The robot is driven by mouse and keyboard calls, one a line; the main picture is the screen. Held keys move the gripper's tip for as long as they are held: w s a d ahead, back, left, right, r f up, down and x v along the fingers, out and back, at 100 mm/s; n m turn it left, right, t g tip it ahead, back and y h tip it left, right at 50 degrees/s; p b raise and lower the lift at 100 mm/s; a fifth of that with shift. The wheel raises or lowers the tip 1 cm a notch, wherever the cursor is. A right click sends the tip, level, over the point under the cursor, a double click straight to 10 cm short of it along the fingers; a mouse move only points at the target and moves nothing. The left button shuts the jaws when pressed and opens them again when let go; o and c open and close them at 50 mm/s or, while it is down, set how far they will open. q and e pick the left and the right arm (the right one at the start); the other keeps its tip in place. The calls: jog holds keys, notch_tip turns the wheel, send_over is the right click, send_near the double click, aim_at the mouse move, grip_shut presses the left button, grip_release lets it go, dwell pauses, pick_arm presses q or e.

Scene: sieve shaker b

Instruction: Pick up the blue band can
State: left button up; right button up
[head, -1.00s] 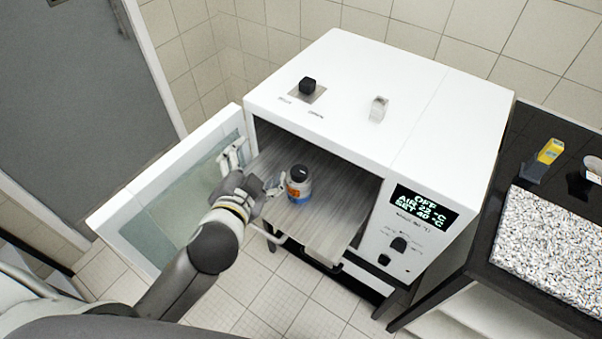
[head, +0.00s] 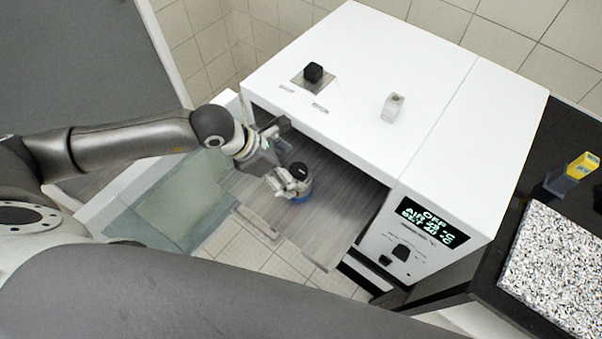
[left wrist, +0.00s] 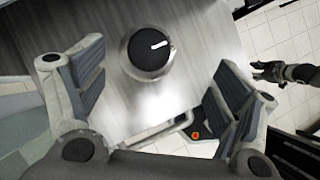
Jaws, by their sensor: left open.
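The blue band can (head: 303,192) stands upright on the grey shelf (head: 325,215) that sticks out of the white oven. Its black lid and part of its blue band show in the head view; the gripper hides its left side. My left gripper (head: 287,181) is open at the can's left side. In the left wrist view the can's round black lid (left wrist: 148,52) lies between and ahead of the spread fingers (left wrist: 163,75), with a gap visible on both sides. A dark gripper, apparently my right one (left wrist: 284,72), shows at the right edge; its jaws are too small to judge.
The oven (head: 370,75) has its glass door (head: 165,200) swung open at the left, under my left arm. A black-topped bench (head: 500,255) at the right holds a speckled slab (head: 555,265) and a yellow-topped item (head: 580,167). Floor shows below the shelf.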

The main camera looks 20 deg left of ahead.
aim_at(292, 172)
pick_arm(q)
jog(key=shift+y, duration=0.3)
jog(key=x, duration=0.2)
jog(key=a+p+x, duration=0.1)
jog(key=x, duration=0.2)
jog(key=shift+w+f+p, duration=0.25)
jog(key=shift+f+p, duration=0.05)
jog(key=shift+w+d+f+p, duration=0.2)
jog(key=shift+d+f+p, duration=0.15)
jog(key=shift+p, duration=0.15)
jog(key=p+x, duration=0.1)
jog(key=x, duration=0.2)
jog(key=shift+w, duration=0.15)
jog(key=shift+w+d+f, duration=0.15)
jog(key=shift+w+f, duration=0.05)
jog(key=shift+f, duration=0.4)
jog(key=shift+c, duration=0.2)
jog(key=c, duration=1.2)
jog(key=shift+r, duration=0.1)
jog(key=shift+c, duration=1)
